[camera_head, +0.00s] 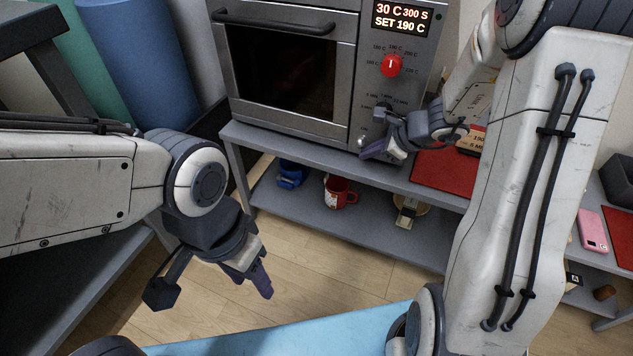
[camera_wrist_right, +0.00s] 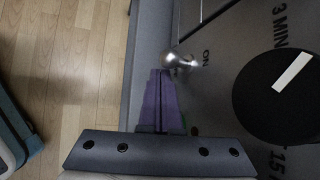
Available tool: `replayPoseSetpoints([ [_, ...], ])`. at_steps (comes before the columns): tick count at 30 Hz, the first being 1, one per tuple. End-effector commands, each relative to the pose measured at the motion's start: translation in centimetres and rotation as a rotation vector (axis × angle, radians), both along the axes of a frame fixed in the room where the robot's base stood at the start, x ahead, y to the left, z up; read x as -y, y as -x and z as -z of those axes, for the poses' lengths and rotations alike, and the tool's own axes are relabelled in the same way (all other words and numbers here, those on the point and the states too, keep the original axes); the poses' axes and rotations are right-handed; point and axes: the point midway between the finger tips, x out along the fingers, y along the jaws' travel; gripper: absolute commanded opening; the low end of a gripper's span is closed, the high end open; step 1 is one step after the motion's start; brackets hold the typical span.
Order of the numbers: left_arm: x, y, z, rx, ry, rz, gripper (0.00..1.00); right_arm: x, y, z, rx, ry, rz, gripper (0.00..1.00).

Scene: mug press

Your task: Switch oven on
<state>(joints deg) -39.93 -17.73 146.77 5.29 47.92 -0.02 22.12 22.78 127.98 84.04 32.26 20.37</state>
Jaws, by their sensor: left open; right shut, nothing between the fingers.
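A red knob (camera_head: 391,66) is below the display. In the right wrist view a silver toggle switch (camera_wrist_right: 178,60) sits beside an ON label, left of the black timer knob (camera_wrist_right: 280,92). My right gripper (camera_head: 368,154) is shut and empty at the oven's lower right. Its fingertips (camera_wrist_right: 160,74) are just below the switch in the right wrist view; contact is unclear. My left gripper (camera_head: 262,283) is open and empty, above the floor.
A red mug (camera_head: 340,193) and a blue object (camera_head: 292,174) stand on the lower shelf (camera_head: 270,204). A red mat (camera_head: 436,170) lies right of the oven. A light blue surface (camera_head: 290,333) is at the front. Rolled mats stand back left.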

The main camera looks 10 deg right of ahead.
Motion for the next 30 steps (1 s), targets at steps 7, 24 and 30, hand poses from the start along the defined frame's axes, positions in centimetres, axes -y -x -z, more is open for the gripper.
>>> replayPoseSetpoints([
  [7, 0.1, -0.1, -3.6, 0.002, 0.002, 0.0, 0.5, 2.1, 2.8, -5.0, 0.004, 0.003, 0.005, 0.0],
  [24, 0.0, -0.1, -6.0, 0.002, 0.001, 0.0, 0.5, -3.9, 6.7, -9.4, 0.027, 0.102, -0.356, 0.0],
  [30, 0.0, -0.1, -6.5, 0.002, 0.001, 0.0, 0.5, -7.4, 8.4, -10.4, 0.045, 0.161, -0.557, 0.0],
])
